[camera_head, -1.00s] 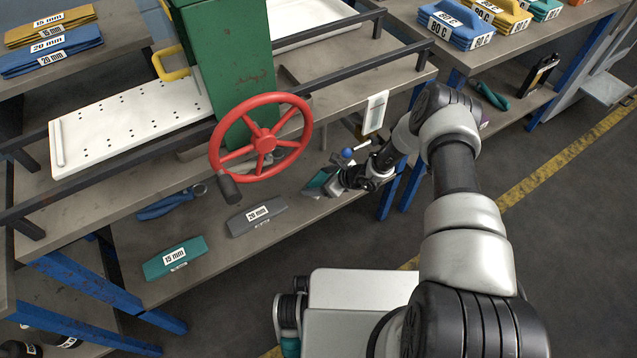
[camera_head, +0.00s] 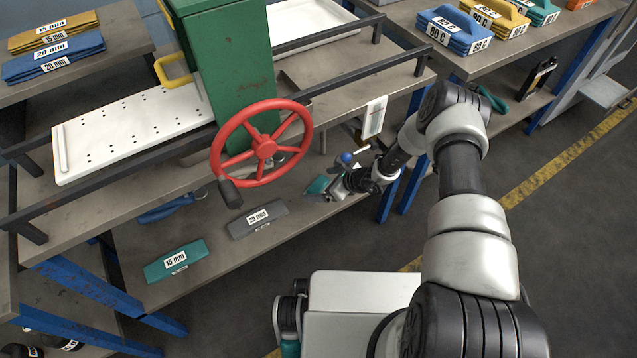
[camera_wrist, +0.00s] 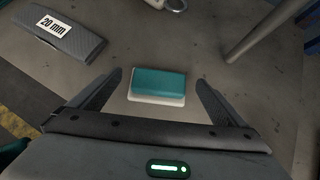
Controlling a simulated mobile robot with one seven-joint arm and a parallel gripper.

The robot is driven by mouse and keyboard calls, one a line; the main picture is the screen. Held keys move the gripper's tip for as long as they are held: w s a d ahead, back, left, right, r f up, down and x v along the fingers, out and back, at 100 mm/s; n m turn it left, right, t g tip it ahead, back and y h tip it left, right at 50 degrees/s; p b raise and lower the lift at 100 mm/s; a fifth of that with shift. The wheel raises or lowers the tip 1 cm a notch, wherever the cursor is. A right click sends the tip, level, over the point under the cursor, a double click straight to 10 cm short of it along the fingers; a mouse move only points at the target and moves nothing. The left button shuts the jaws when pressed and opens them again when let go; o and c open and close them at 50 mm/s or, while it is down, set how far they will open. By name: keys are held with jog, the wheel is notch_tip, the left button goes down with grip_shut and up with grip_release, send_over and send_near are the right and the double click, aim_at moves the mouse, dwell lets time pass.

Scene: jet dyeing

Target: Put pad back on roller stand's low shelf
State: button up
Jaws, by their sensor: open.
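The pad (camera_wrist: 158,85), a small teal block with a white layer along its edge, lies on the low shelf (camera_head: 215,250) of the roller stand. It also shows in the head view, partly hidden by my gripper, as a small teal patch (camera_head: 318,185). My gripper (camera_wrist: 158,88) is open, with one finger on each side of the pad in the wrist view. No contact between the fingers and the pad shows. In the head view my gripper (camera_head: 330,188) is low over the right part of this shelf.
A grey 20 mm block (camera_head: 257,219) and a teal 15 mm block (camera_head: 175,260) lie left of my gripper on the same shelf. The red handwheel (camera_head: 262,140) overhangs the shelf. Blue legs (camera_head: 389,195) stand close on the right.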

jog(key=v, duration=0.2)
jog(key=shift+d+r+p, duration=0.15)
jog(key=shift+r+p, duration=0.25)
jog(key=shift+r, duration=0.05)
jog(key=s+d+p, duration=0.2)
jog(key=s+d, duration=0.5)
jog(key=d, duration=0.3)
jog(key=shift+f, duration=0.1)
